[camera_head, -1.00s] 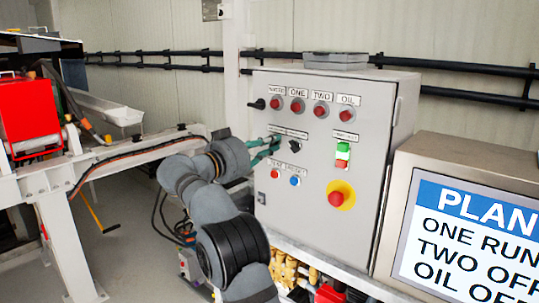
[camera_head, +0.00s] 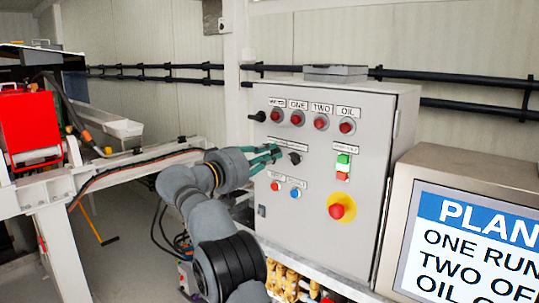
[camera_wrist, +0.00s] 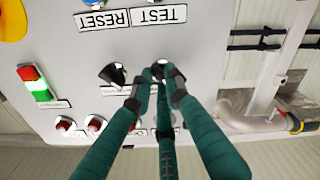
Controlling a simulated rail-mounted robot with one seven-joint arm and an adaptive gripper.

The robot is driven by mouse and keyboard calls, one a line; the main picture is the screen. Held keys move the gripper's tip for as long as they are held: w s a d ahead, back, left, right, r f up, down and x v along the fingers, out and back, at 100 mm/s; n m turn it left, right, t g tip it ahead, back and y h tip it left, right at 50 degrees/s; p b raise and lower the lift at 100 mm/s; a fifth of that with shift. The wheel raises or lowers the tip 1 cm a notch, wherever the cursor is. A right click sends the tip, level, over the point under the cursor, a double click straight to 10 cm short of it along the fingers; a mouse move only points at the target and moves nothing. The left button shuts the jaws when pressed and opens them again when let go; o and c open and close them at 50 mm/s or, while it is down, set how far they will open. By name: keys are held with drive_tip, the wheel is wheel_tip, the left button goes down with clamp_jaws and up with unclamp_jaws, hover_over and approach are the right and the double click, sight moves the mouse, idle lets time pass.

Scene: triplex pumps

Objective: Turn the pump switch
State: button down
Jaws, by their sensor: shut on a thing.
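The grey control cabinet (camera_head: 318,235) carries black rotary switches in its middle row. My gripper (camera_head: 277,152) is at the left part of that row, against the panel face. In the upside-down wrist view, the green fingers of my gripper (camera_wrist: 160,84) are shut around a black switch knob (camera_wrist: 158,67); the fingers partly hide it. A second black knob (camera_wrist: 113,74) is free beside it, and it also shows in the head view (camera_head: 294,158), just right of my fingertips. The labels at this row are partly covered or too small to read.
Red lamps (camera_head: 297,118) line the panel's top. A green-and-red button (camera_head: 342,165) and a red emergency stop on yellow (camera_head: 341,207) are to the right, and a blue button (camera_head: 295,193) is below. A plan screen (camera_head: 470,240) stands right.

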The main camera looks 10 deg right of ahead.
drive_tip(key=shift+n, duration=0.6)
drive_tip(key=c, duration=1.7)
unclamp_jaws()
drive_tip(key=shift+a, duration=0.1)
drive_tip(key=v, duration=1.1)
drive_tip(key=shift+s+a, duration=0.3)
drive_tip(key=x, duration=1.2)
